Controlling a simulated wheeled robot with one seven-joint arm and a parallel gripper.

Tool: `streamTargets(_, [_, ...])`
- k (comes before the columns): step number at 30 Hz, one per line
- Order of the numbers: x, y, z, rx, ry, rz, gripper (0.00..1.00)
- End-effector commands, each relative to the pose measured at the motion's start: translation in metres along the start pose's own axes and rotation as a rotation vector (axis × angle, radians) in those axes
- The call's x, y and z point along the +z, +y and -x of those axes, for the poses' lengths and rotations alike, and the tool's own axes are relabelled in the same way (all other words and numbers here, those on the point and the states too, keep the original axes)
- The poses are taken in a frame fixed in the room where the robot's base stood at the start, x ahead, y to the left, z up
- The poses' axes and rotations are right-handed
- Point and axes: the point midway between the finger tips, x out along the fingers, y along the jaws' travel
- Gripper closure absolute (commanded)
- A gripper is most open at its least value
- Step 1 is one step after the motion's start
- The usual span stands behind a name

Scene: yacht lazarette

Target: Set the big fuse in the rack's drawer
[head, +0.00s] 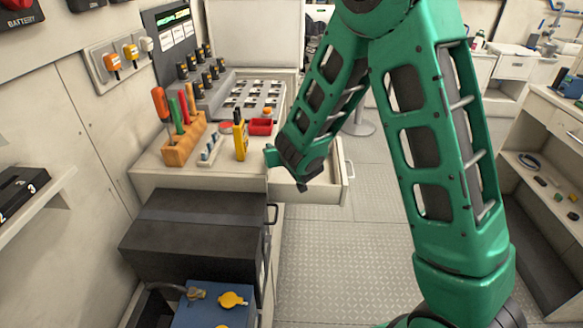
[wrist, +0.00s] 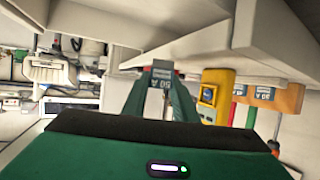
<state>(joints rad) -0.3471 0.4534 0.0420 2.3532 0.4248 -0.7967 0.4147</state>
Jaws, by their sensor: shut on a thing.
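My gripper (head: 304,180) is at the open drawer (head: 346,186) of the white cabinet in the head view, over or inside its opening; the exact height is hard to tell. The fuse is mostly hidden by my gripper in the head view. The drawer is pulled out to the right, and my arm covers part of it.
The cabinet top holds a yellow meter (head: 240,139), a wooden screwdriver block (head: 184,147), a small fuse stand (head: 211,149) and a red tray (head: 261,126). A black box (head: 190,237) is below in front. Patterned floor (head: 318,258) is clear right of the cabinet.

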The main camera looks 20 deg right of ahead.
Motion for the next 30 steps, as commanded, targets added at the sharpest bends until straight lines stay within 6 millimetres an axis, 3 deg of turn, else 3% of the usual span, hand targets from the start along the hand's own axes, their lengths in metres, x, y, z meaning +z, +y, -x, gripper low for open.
streamTargets(6, [0.02, 0.046, -0.025, 0.008, -0.003, -0.004, 0.95])
streamTargets(12, [0.034, 0.076, -0.044, 0.005, -0.002, -0.004, 0.95])
streamTargets(20, [0.041, 0.087, -0.053, 0.0, -0.001, 0.0, 0.95])
streamTargets(30, [0.075, 0.086, -0.067, -0.001, -0.001, 0.0, 0.95])
